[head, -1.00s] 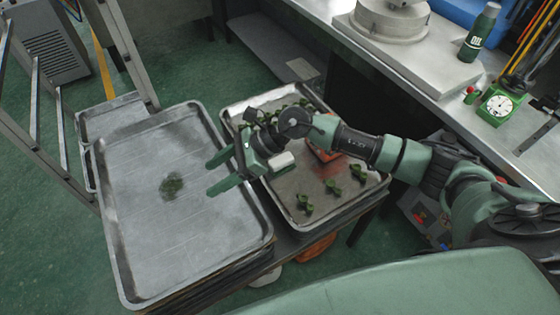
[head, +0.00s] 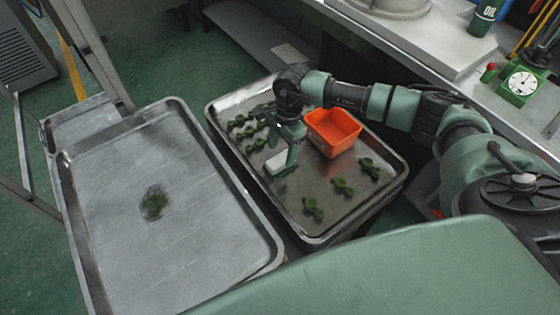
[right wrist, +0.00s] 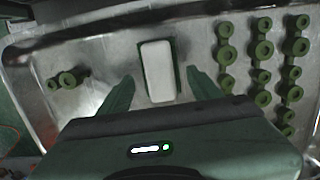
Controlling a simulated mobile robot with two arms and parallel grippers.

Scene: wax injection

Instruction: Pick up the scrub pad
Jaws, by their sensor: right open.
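The scrub pad (head: 276,166), a white block with a dark green edge, lies on the right-hand metal tray (head: 318,228). In the right wrist view the pad (right wrist: 158,72) lies lengthwise between the two green fingers. My right gripper (head: 284,156) points down over the pad and is open. Its fingertips (right wrist: 160,78) are on either side of the pad with gaps, not closed on it. I cannot tell their exact height over the tray. My left gripper is not in view.
Green wax pieces lie on the tray, several at its far left (head: 246,132) and others at the right (head: 342,187). An orange bin (head: 333,131) stands close beside the gripper. The left tray (head: 205,215) holds only a dark green patch (head: 153,203).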

